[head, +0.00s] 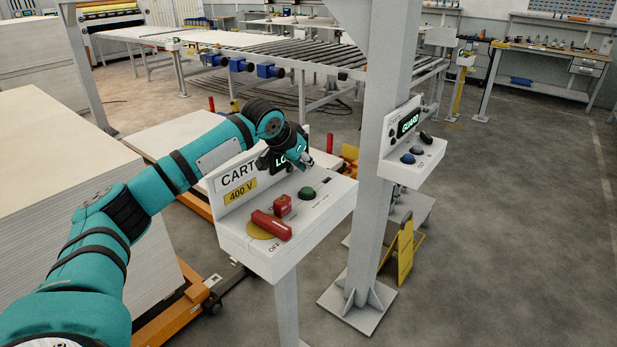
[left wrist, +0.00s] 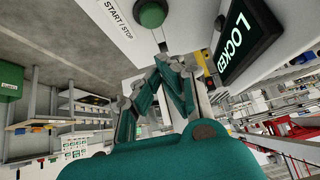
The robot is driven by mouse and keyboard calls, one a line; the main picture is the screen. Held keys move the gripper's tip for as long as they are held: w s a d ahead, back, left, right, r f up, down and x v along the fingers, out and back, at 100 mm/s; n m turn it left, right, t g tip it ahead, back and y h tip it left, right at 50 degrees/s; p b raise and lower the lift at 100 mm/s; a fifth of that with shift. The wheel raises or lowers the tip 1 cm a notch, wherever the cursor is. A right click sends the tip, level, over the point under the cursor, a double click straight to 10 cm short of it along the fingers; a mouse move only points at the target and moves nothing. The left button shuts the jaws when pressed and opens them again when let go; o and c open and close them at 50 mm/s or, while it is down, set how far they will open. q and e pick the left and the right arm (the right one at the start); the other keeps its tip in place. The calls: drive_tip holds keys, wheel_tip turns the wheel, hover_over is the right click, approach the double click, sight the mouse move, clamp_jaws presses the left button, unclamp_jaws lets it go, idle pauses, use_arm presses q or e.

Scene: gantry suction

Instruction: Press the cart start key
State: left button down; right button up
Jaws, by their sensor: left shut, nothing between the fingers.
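The cart panel (head: 335,203) is a white sloped box on a post, with a CART sign and a yellow 400 V label. Its green round button (head: 307,194) also shows in the left wrist view (left wrist: 152,13), beside the words START / STOP. The green-lit display (head: 288,162) is partly hidden by my gripper in the head view; it reads LOCKED in the left wrist view (left wrist: 245,38). A red block (head: 282,206) and a red handle (head: 271,225) on a yellow disc sit left of the button. My left gripper (head: 307,162) is shut and empty, near the display and apart from the button. My right gripper is out of view.
A grey upright post (head: 378,150) stands just right of the panel, carrying a GUARD panel (head: 413,160) with a blue button. White board stacks (head: 60,160) stand at the left. A roller conveyor (head: 300,50) runs behind. The floor at the right is open.

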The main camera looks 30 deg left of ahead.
sight(309, 191)
use_arm(q)
drive_tip(key=x, duration=0.3)
drive_tip(key=shift+w+f+p, duration=0.2)
drive_tip(key=shift+w+p, duration=0.05)
drive_tip(key=shift+p, duration=0.1)
drive_tip(key=f, duration=0.2)
drive_tip(key=shift+s+f+p, duration=0.2)
drive_tip(key=shift+f+p, duration=0.05)
drive_tip(key=shift+p, duration=0.05)
drive_tip(key=shift+s+a+f, duration=0.1)
drive_tip(key=shift+s+f, duration=0.05)
drive_tip(key=shift+f, duration=0.55)
drive_tip(key=shift+f, duration=0.1)
